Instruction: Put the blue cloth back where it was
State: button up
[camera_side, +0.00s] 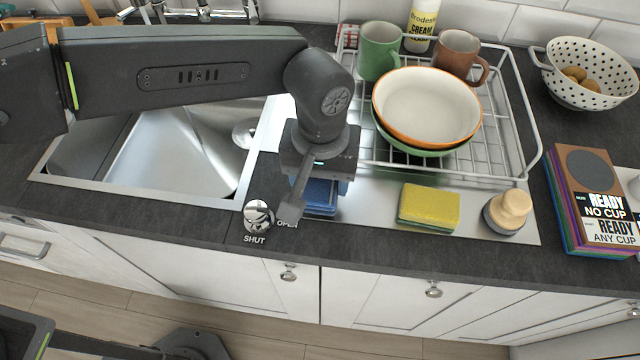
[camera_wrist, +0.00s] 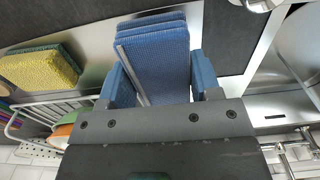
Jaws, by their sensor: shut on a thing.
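The blue cloth (camera_side: 322,197) is a folded, layered pad at the front of the steel drainer strip, partly hidden under my gripper (camera_side: 318,180) in the side view. In the wrist view the cloth (camera_wrist: 152,48) lies between the two blue fingers of my gripper (camera_wrist: 160,82). My gripper is shut on it and points down. I cannot tell whether the cloth touches the steel or hangs just above it.
A round knob (camera_side: 258,215) marked OPEN and SHUT is close left of the cloth. A yellow sponge (camera_side: 428,207) and a wooden-handled brush (camera_side: 508,211) lie to the right. The dish rack (camera_side: 505,150) with bowls and mugs stands behind; the sink (camera_side: 170,165) is left.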

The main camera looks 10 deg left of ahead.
aim_at(320, 190)
jog(key=shift+f, duration=1.6)
jog(key=shift+f, duration=0.15)
jog(key=o, duration=1)
